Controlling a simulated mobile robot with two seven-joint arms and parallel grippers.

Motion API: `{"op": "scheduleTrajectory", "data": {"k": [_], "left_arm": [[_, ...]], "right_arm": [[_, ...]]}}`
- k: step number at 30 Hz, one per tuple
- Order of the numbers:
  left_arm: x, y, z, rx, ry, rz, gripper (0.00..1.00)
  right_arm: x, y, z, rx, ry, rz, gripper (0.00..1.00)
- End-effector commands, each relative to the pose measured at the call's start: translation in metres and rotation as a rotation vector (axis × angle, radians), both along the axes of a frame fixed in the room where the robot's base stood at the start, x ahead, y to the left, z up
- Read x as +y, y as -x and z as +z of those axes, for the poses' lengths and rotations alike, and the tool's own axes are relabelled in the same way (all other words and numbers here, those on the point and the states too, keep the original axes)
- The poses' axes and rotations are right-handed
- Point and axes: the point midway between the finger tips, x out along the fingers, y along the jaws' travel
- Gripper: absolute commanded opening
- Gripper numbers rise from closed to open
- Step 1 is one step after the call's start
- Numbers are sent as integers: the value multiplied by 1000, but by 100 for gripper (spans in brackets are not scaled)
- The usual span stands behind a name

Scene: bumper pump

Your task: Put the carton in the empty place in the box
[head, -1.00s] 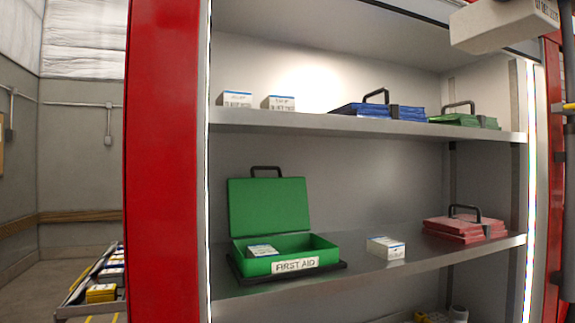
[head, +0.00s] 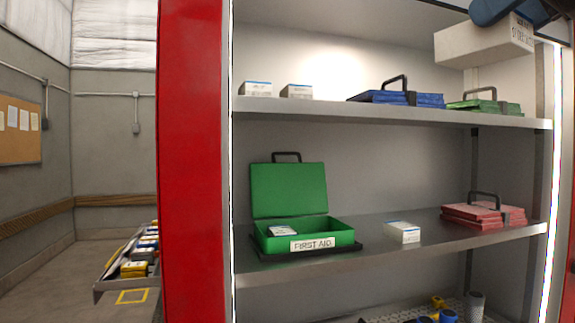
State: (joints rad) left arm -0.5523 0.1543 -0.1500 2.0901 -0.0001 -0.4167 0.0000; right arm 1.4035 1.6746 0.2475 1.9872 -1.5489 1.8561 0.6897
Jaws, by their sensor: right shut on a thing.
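A large-looking white carton (head: 484,42) with printed text on its end hangs close to the camera at the top right. My right gripper (head: 512,12) is shut on it from above; only its dark blue part shows at the picture's top edge. The open green first aid box (head: 345,238) stands on the lower shelf, lid up at the back. One small white carton (head: 283,231) lies in its left part; the right part looks empty. The held carton is high above and right of the box, apart from it. My left gripper is not in view.
Another white carton (head: 403,232) stands on the lower shelf (head: 385,252), right of the box. A red case (head: 484,214) lies farther right. The upper shelf (head: 330,109) bears two cartons, a blue case (head: 395,98) and a green case (head: 484,106). A red post (head: 193,160) borders the shelves on the left.

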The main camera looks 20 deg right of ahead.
Motion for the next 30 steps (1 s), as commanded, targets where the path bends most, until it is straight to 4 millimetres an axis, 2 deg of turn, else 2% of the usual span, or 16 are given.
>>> {"op": "scheduleTrajectory", "data": {"k": [3, 14, 22, 25, 30], "left_arm": [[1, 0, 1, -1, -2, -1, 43], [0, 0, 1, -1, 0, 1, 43], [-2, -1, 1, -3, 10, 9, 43], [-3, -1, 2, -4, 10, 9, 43], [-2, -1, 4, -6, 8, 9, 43]], "right_arm": [[1, -14, -10, 3, 0, 27, 41], [4, -39, -27, 5, 1, 76, 41], [8, -64, -49, 5, 0, 136, 41], [11, -79, -63, 7, -1, 174, 41], [21, -118, -108, 5, -6, 286, 41]]}}
